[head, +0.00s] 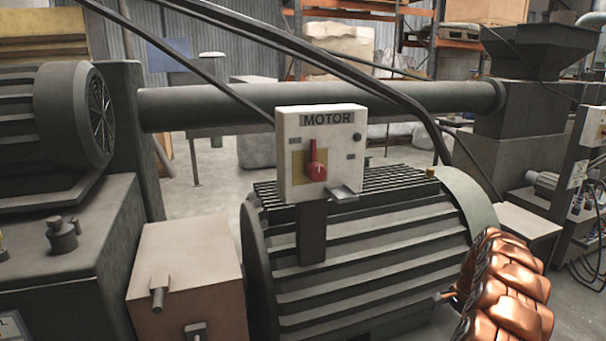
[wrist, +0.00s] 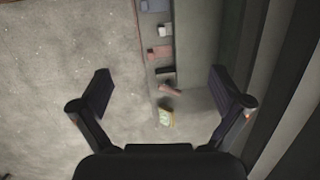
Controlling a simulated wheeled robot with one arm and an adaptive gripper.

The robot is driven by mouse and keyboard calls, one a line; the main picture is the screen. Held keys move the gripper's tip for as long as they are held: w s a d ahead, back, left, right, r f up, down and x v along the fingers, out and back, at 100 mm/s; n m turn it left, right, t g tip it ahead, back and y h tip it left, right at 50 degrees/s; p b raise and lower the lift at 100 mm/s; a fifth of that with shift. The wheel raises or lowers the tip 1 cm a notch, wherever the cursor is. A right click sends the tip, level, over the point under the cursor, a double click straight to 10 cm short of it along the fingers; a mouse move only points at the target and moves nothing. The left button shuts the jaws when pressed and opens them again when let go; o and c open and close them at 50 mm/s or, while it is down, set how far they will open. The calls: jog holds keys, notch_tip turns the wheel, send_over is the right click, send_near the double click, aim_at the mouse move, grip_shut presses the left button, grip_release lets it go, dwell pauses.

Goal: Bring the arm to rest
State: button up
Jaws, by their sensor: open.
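My gripper (wrist: 161,95) shows in the wrist view with its two dark fingers spread wide apart. It is open and nothing is between the fingers. Below it are a grey concrete floor (wrist: 60,60) and several small items along a ledge. My arm and gripper do not show in the head view.
In the head view a ribbed motor (head: 380,240) carries a white MOTOR switch box (head: 343,130) with a red knob (head: 316,171). Copper windings (head: 505,290) stand at the lower right. In the wrist view, dark ribbed surfaces (wrist: 290,90) rise close on the right; the left side is open floor.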

jog(key=s+a+r+n+y+p, duration=0.1)
jog(key=s+a+r+n+p, duration=0.15)
jog(key=a+r, duration=0.55)
jog(key=s+a+r+n+p, duration=0.1)
jog(key=a+r+n+p, duration=0.2)
jog(key=a+r, duration=0.5)
jog(key=s+a+r+n+g+p, duration=0.1)
jog(key=s+a+r+n+p, duration=0.1)
jog(key=s+a+r, duration=0.4)
jog(key=s+a+r+n+p, duration=0.2)
jog(key=s+r+p, duration=0.15)
jog(key=r, duration=0.45)
jog(key=s+a+r+n+h+p, duration=0.1)
jog(key=s+r+n+p, duration=0.1)
jog(key=s, duration=0.8)
jog(key=s+a+r+n+g+h+p, duration=0.1)
jog(key=s+r+p, duration=0.4)
jog(key=s, duration=0.6)
jog(key=s+a+r+n+h+p, duration=0.1)
jog(key=s+r+n+p, duration=0.1)
jog(key=s, duration=0.8)
notch_tip(320, 180, up, 3)
jog(key=shift+s+f+n+p, duration=0.15)
jog(key=shift+s+n+p, duration=0.15)
jog(key=shift+p, duration=0.4)
jog(key=shift+w+a, duration=0.1)
